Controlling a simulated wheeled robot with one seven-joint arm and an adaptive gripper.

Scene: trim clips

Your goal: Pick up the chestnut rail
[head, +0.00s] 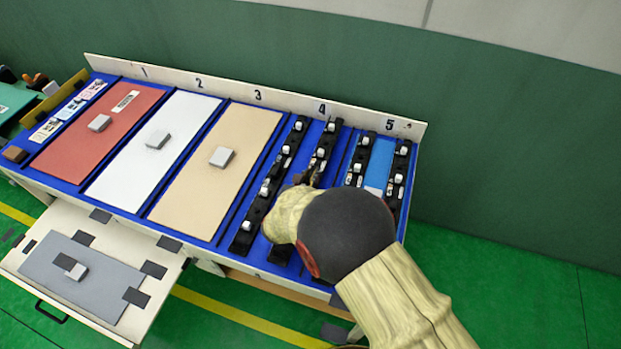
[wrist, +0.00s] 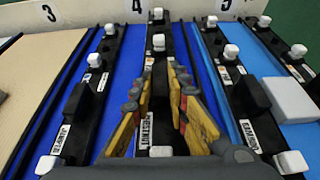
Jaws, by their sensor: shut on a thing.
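The chestnut rail (wrist: 159,62) is a long black strip with white knobs, and its white label in the wrist view appears to read chestnut. In the head view the rail (head: 322,150) lies in bay 4, right of another black rail. My gripper (wrist: 158,88) has its yellow-padded fingers on either side of the rail and is shut on it near the middle. In the head view my gripper (head: 309,176) is partly hidden by my wrist. Whether the rail is lifted off the blue surface I cannot tell.
A similar black rail (wrist: 88,90) lies to the left and another (wrist: 235,85) to the right, beside a blue panel (wrist: 275,60). Red, white and tan panels fill bays 1 to 3. An open drawer (head: 150,275) holds a grey panel (head: 75,265).

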